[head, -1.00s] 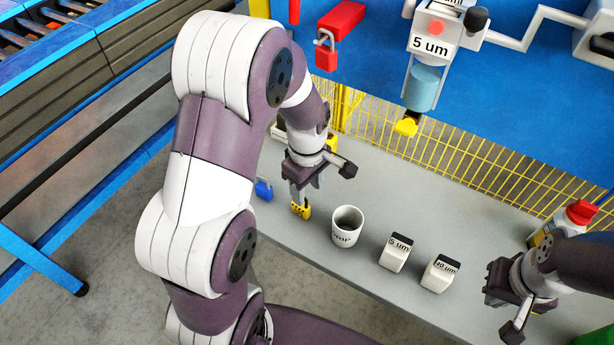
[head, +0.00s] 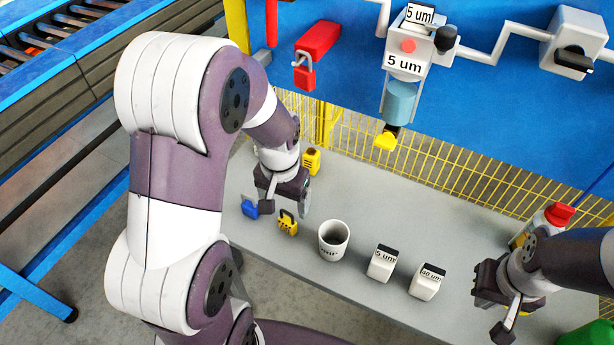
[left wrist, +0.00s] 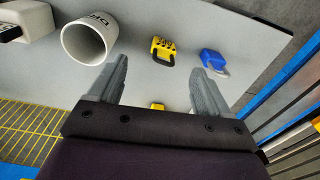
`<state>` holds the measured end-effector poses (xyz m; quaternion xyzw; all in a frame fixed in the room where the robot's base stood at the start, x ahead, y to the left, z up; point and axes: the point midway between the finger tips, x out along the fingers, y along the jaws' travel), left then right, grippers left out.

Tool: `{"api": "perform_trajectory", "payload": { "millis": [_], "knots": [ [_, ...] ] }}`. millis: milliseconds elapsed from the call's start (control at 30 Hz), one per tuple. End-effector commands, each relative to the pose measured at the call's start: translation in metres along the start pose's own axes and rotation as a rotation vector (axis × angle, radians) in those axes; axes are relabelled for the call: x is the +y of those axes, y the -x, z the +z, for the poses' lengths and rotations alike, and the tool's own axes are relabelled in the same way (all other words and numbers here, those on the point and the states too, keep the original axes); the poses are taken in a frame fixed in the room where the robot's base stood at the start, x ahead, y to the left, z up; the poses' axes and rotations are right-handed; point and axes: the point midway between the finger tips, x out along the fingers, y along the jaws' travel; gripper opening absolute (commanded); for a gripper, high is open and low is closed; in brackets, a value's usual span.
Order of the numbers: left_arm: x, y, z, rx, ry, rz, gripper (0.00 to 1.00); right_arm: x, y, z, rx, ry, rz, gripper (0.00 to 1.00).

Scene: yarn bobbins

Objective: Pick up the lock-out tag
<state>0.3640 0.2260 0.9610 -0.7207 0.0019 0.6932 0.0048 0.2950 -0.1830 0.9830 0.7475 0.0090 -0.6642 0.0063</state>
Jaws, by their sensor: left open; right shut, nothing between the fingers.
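No item I can surely name as the lock-out tag shows. A yellow padlock with dials (head: 287,223) lies on the grey table; it also shows in the left wrist view (left wrist: 163,49). A blue padlock (head: 249,208) lies to its left; it also shows in the left wrist view (left wrist: 213,61). A small yellow item (head: 311,160) stands further back; a yellow piece (left wrist: 157,106) shows between the fingers in the left wrist view, partly hidden by the gripper. My left gripper (head: 281,206) is open and empty above the table, behind the padlocks. My right gripper (head: 503,316) is shut and empty at the right.
A white cup (head: 333,239) and two white boxes, the "5 um" (head: 382,264) and the "40 um" (head: 428,283), stand right of the padlocks. A red-capped bottle (head: 556,215) is near my right arm.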

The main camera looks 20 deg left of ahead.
Motion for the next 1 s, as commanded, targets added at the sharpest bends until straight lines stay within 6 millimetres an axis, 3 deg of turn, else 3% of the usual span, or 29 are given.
{"api": "perform_trajectory", "payload": {
  "millis": [100,167,400,633,800,1000],
  "knots": [
    [-0.012,-0.003,-0.028,-0.021,-0.089,0.003,0.79,0.000,-0.001,0.000,0.000,0.000,0.000,0.00],
    [-0.013,0.000,-0.037,-0.024,-0.141,0.003,0.79,0.000,-0.001,0.000,0.000,0.000,0.000,0.00],
    [-0.011,-0.048,-0.030,-0.045,-0.192,0.009,0.79,0.000,-0.002,0.000,0.000,0.000,0.000,0.00],
    [-0.010,-0.078,-0.029,-0.042,-0.190,0.009,0.79,0.000,0.000,0.000,0.000,0.000,0.000,0.00],
    [-0.008,-0.110,-0.025,-0.043,-0.189,0.009,0.79,0.000,0.002,0.000,0.001,0.000,0.000,0.00],
    [-0.008,-0.122,-0.025,-0.038,-0.189,0.007,0.79,0.000,0.002,0.000,0.000,0.000,0.000,0.00]
  ]
}}
